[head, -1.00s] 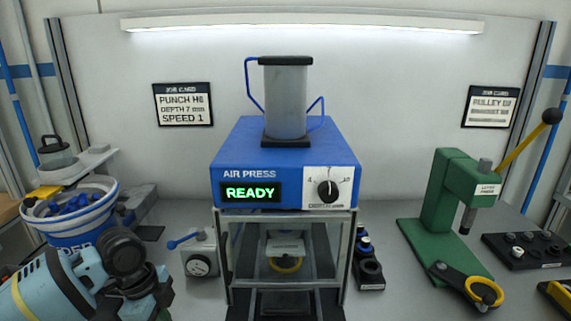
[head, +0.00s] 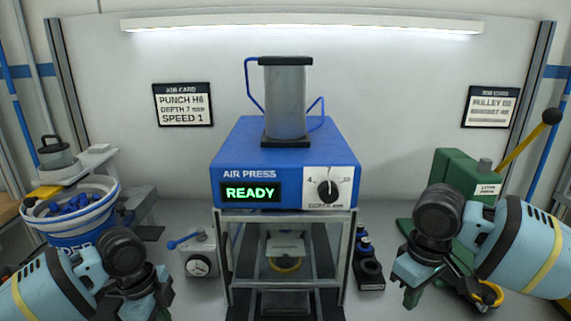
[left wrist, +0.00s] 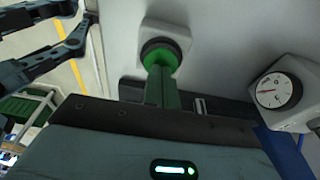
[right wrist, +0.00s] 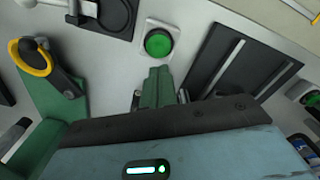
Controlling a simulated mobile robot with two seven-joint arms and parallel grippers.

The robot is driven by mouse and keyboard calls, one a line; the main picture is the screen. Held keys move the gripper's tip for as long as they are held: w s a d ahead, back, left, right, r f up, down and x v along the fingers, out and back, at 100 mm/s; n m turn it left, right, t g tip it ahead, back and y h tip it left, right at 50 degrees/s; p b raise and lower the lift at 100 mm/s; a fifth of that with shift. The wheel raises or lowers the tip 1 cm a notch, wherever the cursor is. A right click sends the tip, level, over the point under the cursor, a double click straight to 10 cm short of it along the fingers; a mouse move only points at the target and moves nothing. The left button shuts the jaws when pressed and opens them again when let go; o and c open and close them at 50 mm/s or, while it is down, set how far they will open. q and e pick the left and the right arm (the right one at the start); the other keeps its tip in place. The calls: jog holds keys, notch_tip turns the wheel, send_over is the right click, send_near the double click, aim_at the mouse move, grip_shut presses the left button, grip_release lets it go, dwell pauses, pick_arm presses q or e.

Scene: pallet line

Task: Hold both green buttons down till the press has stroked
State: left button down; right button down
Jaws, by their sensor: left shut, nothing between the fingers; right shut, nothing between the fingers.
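The blue air press (head: 240,150) stands in the middle of the bench, and its display (head: 250,192) reads READY in green. In the left wrist view a green button (left wrist: 160,56) sits in a dark ring on a pale box. My left gripper (left wrist: 161,85) is shut, its tips over the button's near edge; I cannot tell if they touch. In the right wrist view a green button (right wrist: 158,42) sits on another pale box. My right gripper (right wrist: 156,85) is shut, its tips short of the button in the picture. The head view shows neither button.
A gauge box with a blue lever (head: 198,254) stands left of the press frame. A dark rack (head: 369,265) stands to its right. A green lever press (head: 455,172) is behind my right arm. A bowl of blue parts (head: 70,212) is at the left.

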jog(key=shift+d+f, duration=0.15)
jog(key=shift+f, duration=2.9)
jog(key=shift+s+f, duration=0.1)
jog(key=shift+f, duration=1.1)
dwell(1.4)
jog(key=shift+f, duration=0.2)
dwell(2.1)
